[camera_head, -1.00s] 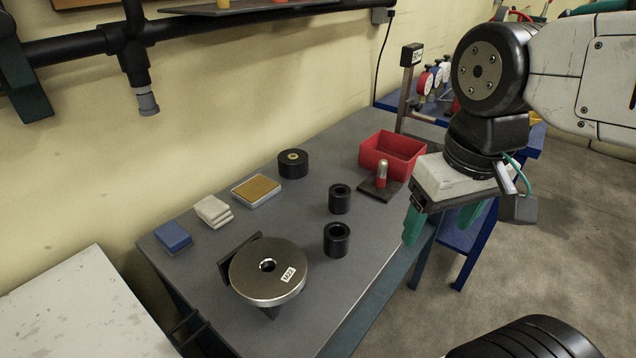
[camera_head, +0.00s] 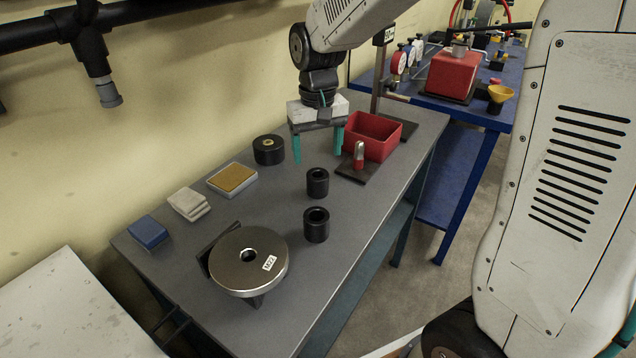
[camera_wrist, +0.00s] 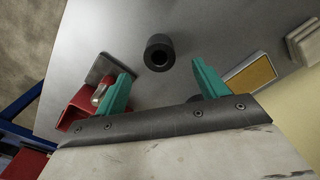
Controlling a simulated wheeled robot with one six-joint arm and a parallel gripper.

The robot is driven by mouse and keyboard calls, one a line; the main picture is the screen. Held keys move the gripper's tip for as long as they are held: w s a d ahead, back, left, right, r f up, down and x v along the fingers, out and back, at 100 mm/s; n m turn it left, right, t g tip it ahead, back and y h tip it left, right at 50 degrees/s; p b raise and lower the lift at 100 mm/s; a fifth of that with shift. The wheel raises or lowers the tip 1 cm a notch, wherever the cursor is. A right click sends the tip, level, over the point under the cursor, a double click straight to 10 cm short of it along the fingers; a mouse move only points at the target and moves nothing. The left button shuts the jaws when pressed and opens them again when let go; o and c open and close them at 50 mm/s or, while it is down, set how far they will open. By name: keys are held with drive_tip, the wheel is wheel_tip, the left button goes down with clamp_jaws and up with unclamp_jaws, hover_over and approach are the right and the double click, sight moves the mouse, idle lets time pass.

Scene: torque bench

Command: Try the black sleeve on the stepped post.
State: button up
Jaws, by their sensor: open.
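Two black sleeves stand upright on the grey bench, a far one (camera_head: 317,183) and a near one (camera_head: 316,225), with open bores on top. One black sleeve (camera_wrist: 159,53) shows in the wrist view, just beyond and between the fingertips, not held. The stepped post (camera_head: 359,155), silver above and red below, stands on a dark base plate (camera_head: 350,173) right of the far sleeve, and nothing is on it. The post also shows in the wrist view (camera_wrist: 100,92), partly behind a finger. My gripper (camera_head: 318,153), with green fingers, is open and empty above the bench behind the far sleeve.
A red bin (camera_head: 372,137) stands right behind the post. A black knob-like cylinder (camera_head: 268,150), a gold-topped tray (camera_head: 232,179), white pads (camera_head: 188,203) and a blue block (camera_head: 149,231) line the wall side. A metal disc (camera_head: 249,262) stands at the near end.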

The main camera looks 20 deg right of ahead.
sight(317, 175)
drive_tip(key=f, duration=0.8)
drive_tip(key=shift+w+d, duration=0.1)
drive_tip(key=shift+w, duration=0.1)
clamp_jaws()
